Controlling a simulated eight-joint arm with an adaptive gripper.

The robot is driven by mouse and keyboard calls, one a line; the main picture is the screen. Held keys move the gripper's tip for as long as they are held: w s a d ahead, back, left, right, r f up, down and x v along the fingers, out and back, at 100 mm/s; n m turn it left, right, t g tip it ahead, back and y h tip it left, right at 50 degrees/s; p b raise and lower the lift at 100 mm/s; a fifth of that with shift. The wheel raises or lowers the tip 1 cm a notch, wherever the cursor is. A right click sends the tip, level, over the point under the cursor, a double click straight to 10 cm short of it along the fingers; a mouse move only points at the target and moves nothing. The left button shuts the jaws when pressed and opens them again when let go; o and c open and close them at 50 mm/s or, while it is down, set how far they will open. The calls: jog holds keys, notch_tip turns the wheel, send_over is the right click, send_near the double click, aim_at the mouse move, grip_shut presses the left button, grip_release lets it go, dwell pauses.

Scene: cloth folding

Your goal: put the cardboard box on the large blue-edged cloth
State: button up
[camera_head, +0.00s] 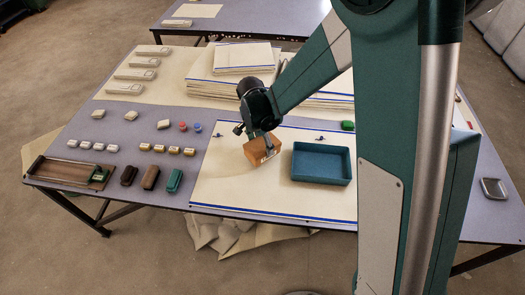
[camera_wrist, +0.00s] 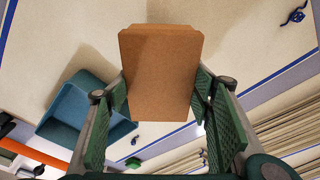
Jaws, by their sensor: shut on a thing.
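The cardboard box (camera_head: 262,150) is a small brown block at the upper middle of the large blue-edged cloth (camera_head: 225,180). My gripper (camera_head: 266,143) is over it from above, shut on it. In the wrist view the cardboard box (camera_wrist: 162,75) sits between the two green finger pads of my gripper (camera_wrist: 160,105). The box looks slightly tilted, and a shadow lies beside it on the cloth. I cannot tell whether its underside touches the cloth. The large cloth also shows in the wrist view (camera_wrist: 235,50), pale with a blue edge line.
A teal tray (camera_head: 320,178) stands on the cloth just right of the box. Folded cloth stacks (camera_head: 225,90) lie behind. Left of the cloth are several small blocks, brushes (camera_head: 150,177) and a wooden tray (camera_head: 65,178). The cloth's front left part is clear.

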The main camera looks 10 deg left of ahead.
aim_at(259, 146)
jog(key=shift+f+b, duration=0.4)
jog(key=shift+f, duration=1.45)
jog(key=shift+f, duration=0.15)
jog(key=o, duration=1)
jog(key=shift+o, duration=0.2)
jog(key=shift+r, duration=0.2)
jog(key=shift+s+a+r+p, duration=0.2)
jog(key=shift+r+p, duration=0.15)
jog(key=shift+r, duration=1.6)
jog(key=shift+s+a+r+p, duration=0.25)
jog(key=shift+r+p, duration=0.1)
jog(key=shift+r, duration=1.65)
jog(key=shift+s+a+r+p, duration=0.2)
jog(key=shift+r+p, duration=0.15)
jog(key=shift+r, duration=1.6)
jog(key=shift+d, duration=0.1)
